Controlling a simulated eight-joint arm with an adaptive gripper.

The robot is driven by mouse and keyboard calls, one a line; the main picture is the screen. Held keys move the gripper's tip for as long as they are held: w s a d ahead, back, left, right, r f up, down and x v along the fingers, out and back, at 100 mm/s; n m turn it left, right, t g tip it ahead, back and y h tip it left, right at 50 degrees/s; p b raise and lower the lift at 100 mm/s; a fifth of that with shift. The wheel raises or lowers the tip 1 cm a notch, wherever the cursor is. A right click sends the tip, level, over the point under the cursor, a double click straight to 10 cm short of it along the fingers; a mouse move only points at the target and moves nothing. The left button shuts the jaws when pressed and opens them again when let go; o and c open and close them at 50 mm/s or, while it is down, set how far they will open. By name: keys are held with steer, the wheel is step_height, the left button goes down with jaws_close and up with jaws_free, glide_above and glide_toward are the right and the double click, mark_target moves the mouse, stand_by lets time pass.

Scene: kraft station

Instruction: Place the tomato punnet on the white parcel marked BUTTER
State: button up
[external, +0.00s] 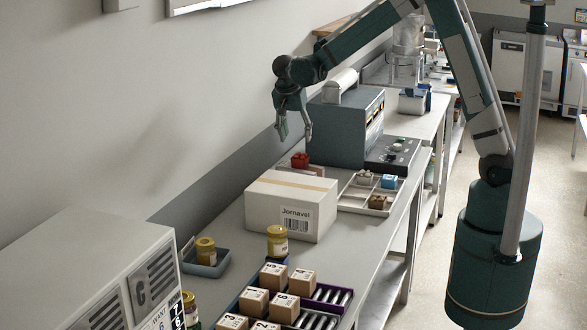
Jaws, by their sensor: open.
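My gripper (295,138) is open and points down, empty, above the far side of the counter. Just below its fingertips is a small red item (300,160), perhaps the tomato punnet; it is too small to be sure. It shows behind the pale parcel (270,205), which hides the area around its base. There is a gap between the fingers and the red item. The parcel is a closed whitish box with a brown tape strip, and its label seems to read Jornavel with a barcode. I cannot make out the word BUTTER anywhere.
A dark teal machine (345,125) stands close to the right of my gripper. A divided tray (350,208) with small items lies right of the parcel. Yellow-lidded jars (277,242), numbered boxes (273,275) and a pale appliance (95,260) fill the front.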

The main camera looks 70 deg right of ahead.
steer(key=shift+a+r, duration=0.1)
steer(key=shift+r, duration=0.1)
stand_by(0.6)
steer(key=s+a+r+n+t+y, duration=0.25)
steer(key=s+a+r+n, duration=0.55)
steer(key=s+a+r, duration=0.55)
steer(key=s+a+n+t+y, duration=0.1)
steer(key=s+a+n, duration=0.4)
steer(key=s, duration=0.6)
steer(key=s+a+n+t+y, duration=0.1)
steer(key=s+a+n+t, duration=0.2)
steer(key=s+a+n, duration=0.2)
steer(key=shift+s+a+f+t, duration=0.4)
steer(key=shift+s+a, duration=1.5)
steer(key=shift+s, duration=0.95)
steer(key=shift+f, duration=0.1)
